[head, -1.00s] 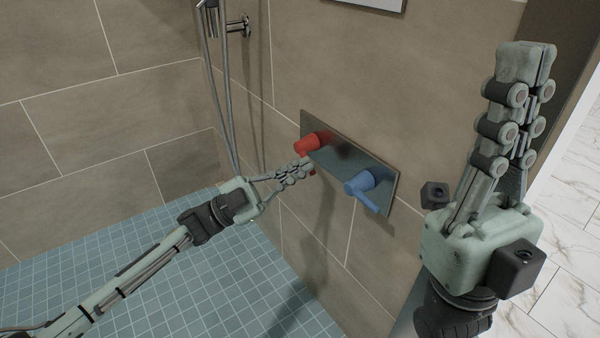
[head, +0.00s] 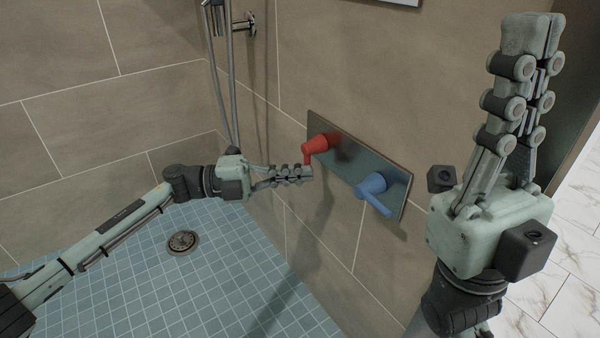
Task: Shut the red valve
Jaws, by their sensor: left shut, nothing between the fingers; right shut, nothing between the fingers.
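The red valve (head: 318,144) sits at the left end of a dark metal plate (head: 352,160) on the tiled wall. Its short lever points down, and the lower end is partly hidden by my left gripper. My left gripper (head: 308,173) is shut and empty, with its fingertips at the lever's lower end. I cannot tell whether they touch it. My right gripper (head: 531,30) is shut and empty, pointing up at the right, well away from the valve.
A blue valve (head: 372,188) with its lever pointing down to the right is on the same plate. A shower hose (head: 228,95) hangs on the wall at the left. A round drain (head: 182,242) is in the blue tiled floor (head: 230,290).

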